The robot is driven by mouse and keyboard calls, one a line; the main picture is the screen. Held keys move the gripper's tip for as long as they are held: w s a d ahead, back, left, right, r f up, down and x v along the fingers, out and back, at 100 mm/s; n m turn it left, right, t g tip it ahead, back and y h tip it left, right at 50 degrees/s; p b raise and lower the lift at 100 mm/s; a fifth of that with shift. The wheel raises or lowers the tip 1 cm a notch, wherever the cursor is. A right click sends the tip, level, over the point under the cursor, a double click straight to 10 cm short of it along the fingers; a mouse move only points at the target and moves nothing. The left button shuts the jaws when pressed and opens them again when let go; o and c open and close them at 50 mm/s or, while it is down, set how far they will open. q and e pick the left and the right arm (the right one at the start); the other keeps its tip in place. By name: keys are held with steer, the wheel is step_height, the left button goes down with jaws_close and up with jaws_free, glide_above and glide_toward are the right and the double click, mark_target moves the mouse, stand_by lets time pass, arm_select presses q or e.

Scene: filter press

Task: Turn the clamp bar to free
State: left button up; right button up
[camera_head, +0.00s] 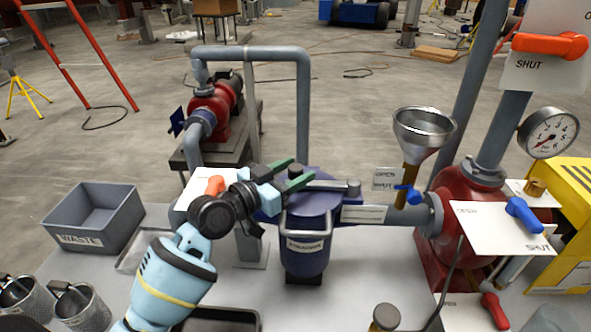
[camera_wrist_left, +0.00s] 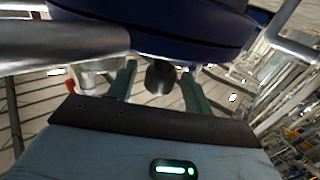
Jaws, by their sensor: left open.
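The blue strainer (camera_head: 304,232) stands upright on the bench, with a wire handle at its front. The grey clamp bar (camera_head: 332,186) lies across its lid, pointing right, with a round end. A dark round knob (camera_head: 295,171) sits at the lid's left part. My left gripper (camera_head: 304,167) reaches in from the left with its green fingers open on either side of the knob. The left wrist view shows the knob (camera_wrist_left: 160,77) between the spread fingers, apart from both, under the blue lid (camera_wrist_left: 165,28). My right gripper is out of view.
A grey waste bin (camera_head: 118,225) and metal strainer baskets (camera_head: 80,308) are at the left. A funnel (camera_head: 423,132) with a blue valve handle (camera_head: 408,194) stands right of the strainer. A red pump (camera_head: 210,110) with pipework is behind.

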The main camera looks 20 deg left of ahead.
arm_select(q)
steer(key=shift+w+d, duration=0.2)
steer(key=shift+w, duration=0.15)
steer(key=shift+c, duration=0.2)
jaws_close()
